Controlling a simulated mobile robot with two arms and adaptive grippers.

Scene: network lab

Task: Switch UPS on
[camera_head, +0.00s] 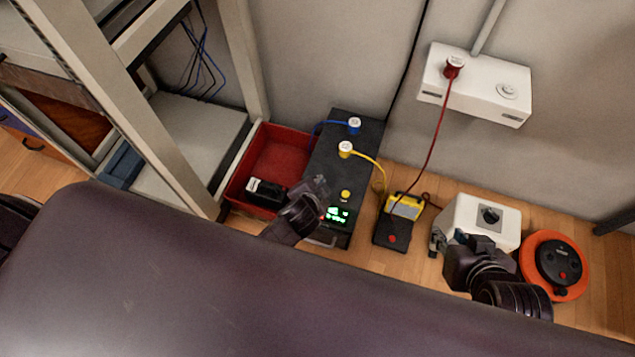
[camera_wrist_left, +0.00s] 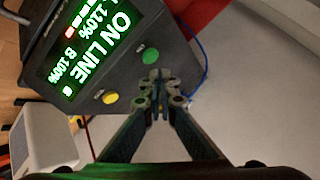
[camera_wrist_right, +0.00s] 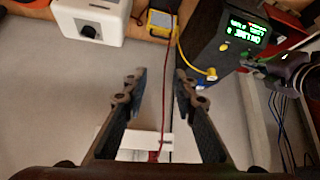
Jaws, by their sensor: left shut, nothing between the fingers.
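The UPS (camera_head: 345,140) is a black box on the floor with a blue and a yellow plug on top. Its front display (camera_wrist_left: 100,40) is lit green and reads ON LINE, with 100% below. A green button (camera_wrist_left: 150,55) and a yellow button (camera_wrist_left: 110,97) sit beside the display. My left gripper (camera_wrist_left: 158,88) is shut and empty, its tips close to the green button; I cannot tell whether they touch. It also shows in the head view (camera_head: 319,187), at the UPS front. My right gripper (camera_wrist_right: 160,88) is open and empty, in front of the white knob box (camera_head: 500,218).
A red bin (camera_head: 285,150) holding a black item stands left of the UPS, beside a rack. A yellow-black device (camera_head: 393,232) stands to its right. An orange cable reel (camera_head: 577,282) lies at far right. A white wall box (camera_head: 490,85) takes a red plug.

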